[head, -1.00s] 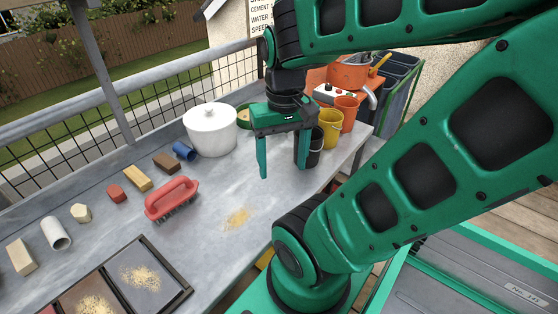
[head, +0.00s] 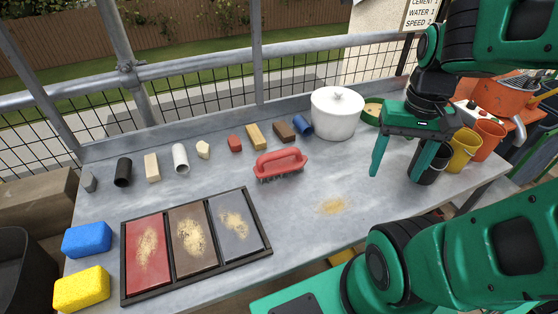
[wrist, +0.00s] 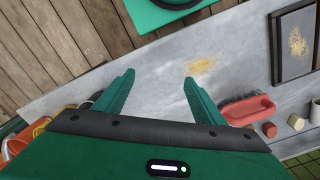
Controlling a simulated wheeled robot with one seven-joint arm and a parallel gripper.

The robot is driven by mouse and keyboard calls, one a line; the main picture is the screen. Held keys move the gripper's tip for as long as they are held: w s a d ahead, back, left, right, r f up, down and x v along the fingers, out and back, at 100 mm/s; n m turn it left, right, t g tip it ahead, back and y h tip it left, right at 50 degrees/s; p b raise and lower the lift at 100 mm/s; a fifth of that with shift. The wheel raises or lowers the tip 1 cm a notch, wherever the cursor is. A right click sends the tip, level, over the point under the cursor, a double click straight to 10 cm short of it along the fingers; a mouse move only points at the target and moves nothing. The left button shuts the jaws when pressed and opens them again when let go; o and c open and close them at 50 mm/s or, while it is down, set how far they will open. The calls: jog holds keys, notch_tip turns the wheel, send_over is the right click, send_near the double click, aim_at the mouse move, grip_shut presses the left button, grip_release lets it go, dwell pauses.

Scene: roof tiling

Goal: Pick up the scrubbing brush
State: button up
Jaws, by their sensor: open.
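The scrubbing brush (head: 281,164) has a red handle and dark bristles. It lies bristles down on the grey bench, left of my gripper in the head view. My gripper (head: 398,174) is open and empty above the bench, apart from the brush. In the wrist view the brush (wrist: 248,109) lies to the right, just beyond the right finger of my gripper (wrist: 158,82).
A tray (head: 265,226) with red, brown and grey panels holds sandy dust. Blue (head: 87,240) and yellow (head: 81,289) sponges lie left. Small blocks and tubes line the back. A white pot (head: 337,115) and buckets (head: 463,149) stand right. A sandy patch (head: 332,205) marks the bench.

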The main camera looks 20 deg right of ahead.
jog(key=shift+c, duration=0.2)
jog(key=m+y, duration=0.4)
jog(key=m, duration=0.7)
send_near(273, 166)
jog(key=shift+s+d+r, duration=0.15)
jog(key=shift+d+r, duration=0.05)
jog(key=shift+d, duration=0.3)
jog(key=shift+s+d+r, duration=0.2)
jog(key=shift+d, duration=0.25)
jog(key=shift+w+a+m, duration=0.15)
jog(key=shift+a+m, duration=0.1)
jog(key=shift+m, duration=0.05)
jog(key=shift+a+f, duration=0.2)
jog(key=shift+f, duration=0.15)
jog(key=x, duration=0.4)
jog(key=shift+w+a+f, duration=0.1)
jog(key=shift+a+f, duration=0.15)
jog(key=shift+f, duration=0.1)
jog(key=shift+a+x, duration=0.2)
jog(key=shift+x, duration=1.1)
jog(key=shift+a+x, duration=0.2)
jog(key=shift+x, duration=1.1)
jog(key=shift+w+r, duration=0.1)
jog(key=shift+r, duration=0.05)
